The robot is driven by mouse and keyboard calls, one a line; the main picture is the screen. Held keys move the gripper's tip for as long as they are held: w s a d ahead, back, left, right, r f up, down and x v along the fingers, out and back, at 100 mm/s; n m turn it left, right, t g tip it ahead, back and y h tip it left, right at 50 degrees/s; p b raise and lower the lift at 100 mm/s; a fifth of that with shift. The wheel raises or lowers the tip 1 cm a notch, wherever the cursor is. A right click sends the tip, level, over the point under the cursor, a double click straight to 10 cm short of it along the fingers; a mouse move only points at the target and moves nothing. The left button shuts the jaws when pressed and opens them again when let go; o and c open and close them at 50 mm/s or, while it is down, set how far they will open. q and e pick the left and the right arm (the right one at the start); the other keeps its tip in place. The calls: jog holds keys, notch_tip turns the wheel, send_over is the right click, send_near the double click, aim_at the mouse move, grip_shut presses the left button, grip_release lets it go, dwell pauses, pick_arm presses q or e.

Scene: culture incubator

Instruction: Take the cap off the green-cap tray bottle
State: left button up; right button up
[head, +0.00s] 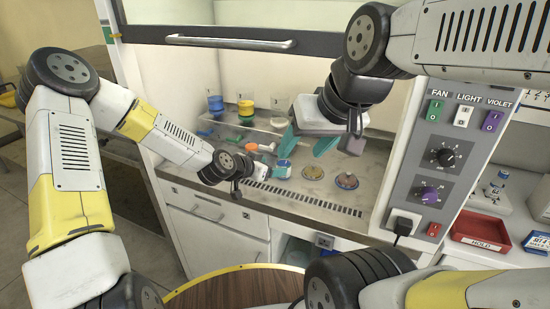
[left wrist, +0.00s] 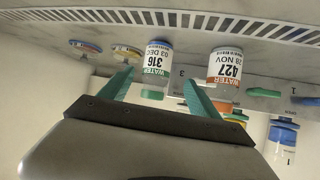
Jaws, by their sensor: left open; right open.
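The green-capped bottle (left wrist: 158,60), with a white water label reading 316, stands on the cabinet floor just behind the front grille; its cap (left wrist: 152,94) points down in the inverted left wrist view. In the head view the bottle (head: 283,170) is small. My left gripper (left wrist: 158,77) is open, with its teal fingers appearing on either side of this bottle; I cannot tell whether they reach it. In the head view my left gripper (head: 263,173) is low beside the bottle, fingers unclear. My right gripper (head: 307,146) is open and empty, tilted above and right of the bottle.
An orange-capped bottle (left wrist: 223,70) labelled 427 stands beside the green-capped one. Two small round dishes (head: 313,172) (head: 346,181) lie to the right. Blue (head: 215,105) and yellow (head: 245,107) containers stand at the back. A control panel (head: 445,150) bounds the right side.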

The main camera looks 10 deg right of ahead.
aim_at(288, 160)
pick_arm(q)
jog(key=shift+w+d+f+n+t+h, duration=0.15)
jog(key=shift+w+d+f+n+t, duration=0.15)
jog(key=shift+w+d, duration=0.2)
jog(key=shift+w+d+f+n+t+h, duration=0.15)
jog(key=shift+w+d+f+n+t, duration=0.05)
jog(key=shift+w+d+t, duration=0.25)
jog(key=x, duration=0.7)
jog(key=shift+s+d+f, duration=0.2)
jog(key=shift+d+f, duration=0.1)
jog(key=shift+d, duration=0.1)
jog(key=c, duration=1.6)
jog(key=shift+o, duration=0.2)
jog(key=shift+r, duration=0.15)
jog(key=shift+r, duration=1.55)
jog(key=s+a, duration=0.3)
jog(key=s, duration=0.1)
jog(key=s+a+r, duration=0.1)
jog(key=s+a, duration=0.2)
jog(key=s, duration=0.2)
jog(key=s+a, duration=0.3)
jog(key=s, duration=0.1)
jog(key=shift+s+r, duration=0.15)
jog(key=shift+r, duration=0.2)
